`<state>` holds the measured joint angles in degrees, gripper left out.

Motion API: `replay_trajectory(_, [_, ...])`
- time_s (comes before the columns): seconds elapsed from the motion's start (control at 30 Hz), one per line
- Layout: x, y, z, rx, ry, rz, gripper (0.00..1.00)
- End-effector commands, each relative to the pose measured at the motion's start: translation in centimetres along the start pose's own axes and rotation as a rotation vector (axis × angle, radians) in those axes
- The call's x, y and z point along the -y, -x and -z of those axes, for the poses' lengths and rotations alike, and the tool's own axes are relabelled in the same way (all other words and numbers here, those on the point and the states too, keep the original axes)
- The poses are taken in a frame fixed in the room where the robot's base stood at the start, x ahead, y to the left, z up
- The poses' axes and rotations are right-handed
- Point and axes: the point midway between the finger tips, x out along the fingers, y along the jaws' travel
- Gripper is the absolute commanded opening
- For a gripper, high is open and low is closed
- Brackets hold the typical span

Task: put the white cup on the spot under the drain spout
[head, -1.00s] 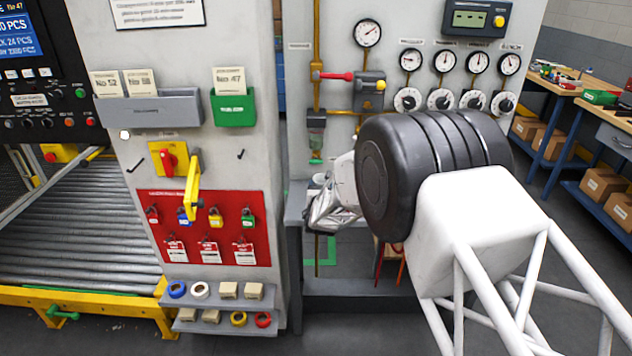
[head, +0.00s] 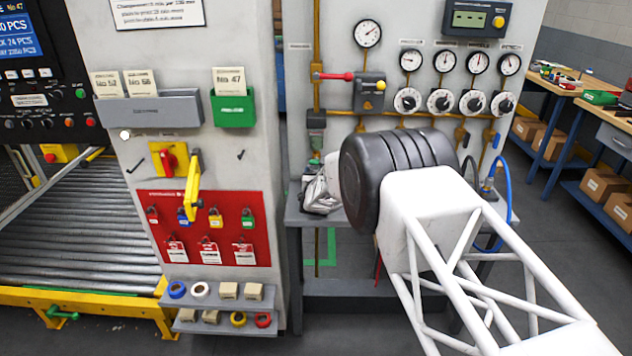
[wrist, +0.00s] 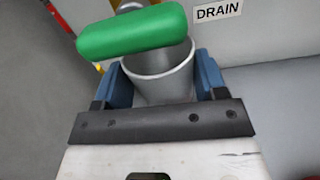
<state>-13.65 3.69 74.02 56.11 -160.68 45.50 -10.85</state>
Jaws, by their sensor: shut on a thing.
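The white cup (wrist: 160,88), grey in shadow, sits upright between the blue fingers of my gripper (wrist: 163,74), which is shut on it. A rounded green handle (wrist: 132,31) crosses over the far part of the cup's mouth in the wrist view, beside the DRAIN label (wrist: 218,11). In the head view the drain fitting (head: 316,121) hangs on the panel, just above my silver gripper (head: 318,196). I cannot make out the cup clearly there. The spot under the spout is not clearly visible; my gripper and wrist cover that area.
A grey shelf (head: 299,217) runs below the gauge panel (head: 340,75). The lockout cabinet (head: 140,170) stands close on the left. A blue hose (head: 508,190) hangs at the right of the panel. Gauges and knobs line the panel above my arm.

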Motion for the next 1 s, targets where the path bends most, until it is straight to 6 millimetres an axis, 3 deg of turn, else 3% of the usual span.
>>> replay_trajectory(0.47, [-0.1,-0.7,0.1,-0.001,0.000,0.000,0.43])
replay_trajectory(0.7, [0.0,-0.6,3.0,-0.002,0.000,0.000,0.43])
replay_trajectory(1.0, [0.1,-0.6,3.6,0.000,0.000,0.000,0.43])
